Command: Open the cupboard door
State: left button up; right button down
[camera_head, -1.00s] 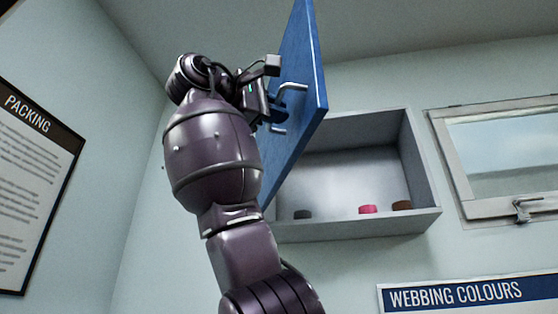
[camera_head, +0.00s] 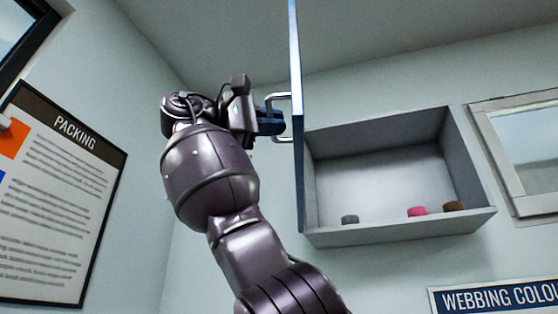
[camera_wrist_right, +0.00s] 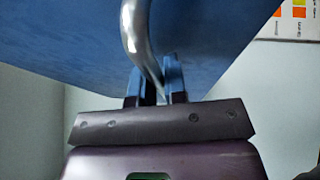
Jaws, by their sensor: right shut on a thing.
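The blue cupboard door (camera_head: 297,110) stands swung out at the left side of the grey wall cupboard (camera_head: 400,233), seen nearly edge-on in the head view. Its silver bar handle (camera_head: 281,96) sticks out to the left. My right gripper (camera_head: 282,121) is shut on the handle. In the right wrist view the blue fingers of the gripper (camera_wrist_right: 157,85) close around the curved silver handle (camera_wrist_right: 136,38), with the blue door face (camera_wrist_right: 70,45) behind. The cupboard's inside is in plain view. My left gripper is not in view.
A grey roll (camera_head: 349,219), a pink roll (camera_head: 417,211) and a brown roll (camera_head: 453,206) lie on the cupboard floor. A window (camera_head: 505,190) is to the right. A PACKING poster (camera_head: 65,190) hangs on the left wall, and a WEBBING COLOURS sign (camera_head: 495,298) is below.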

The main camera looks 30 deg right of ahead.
jog(key=shift+w+a+f, duration=0.1)
jog(key=shift+w+a, duration=0.15)
jog(key=shift+a, duration=0.1)
jog(key=c, duration=1.2)
grip_release()
jog(key=shift+o, duration=0.2)
jog(key=v, duration=0.7)
jog(key=shift+a, duration=0.25)
